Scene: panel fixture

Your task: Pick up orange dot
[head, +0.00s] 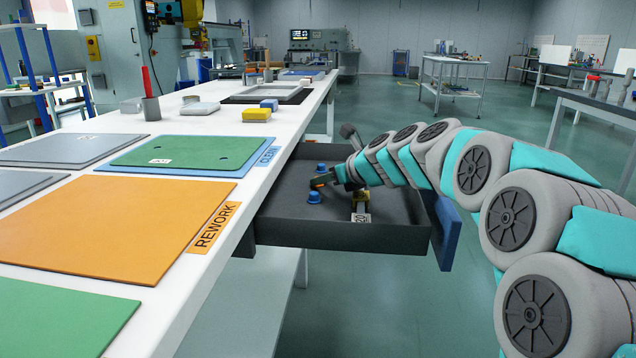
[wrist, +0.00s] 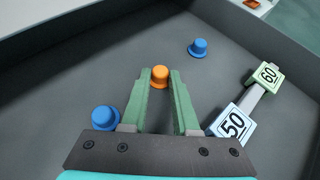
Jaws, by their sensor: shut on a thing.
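The orange dot (wrist: 160,76) is a small round knob-like piece with a brim. In the wrist view it sits between the tips of my gripper's two green fingers (wrist: 160,82), which are shut on it. In the head view my gripper (head: 328,181) reaches down into the open dark grey drawer (head: 290,232), and only a little orange of the dot (head: 319,183) shows by the fingertips. I cannot tell whether the dot is clear of the drawer floor.
Two blue pieces of like shape, one far (wrist: 198,47) and one near the left finger (wrist: 104,118), stand in the drawer. Joined blocks marked 60 (wrist: 268,74) and 50 (wrist: 233,124) lie right. The white bench (head: 285,130) edges the drawer, with an orange REWORK mat (head: 110,220).

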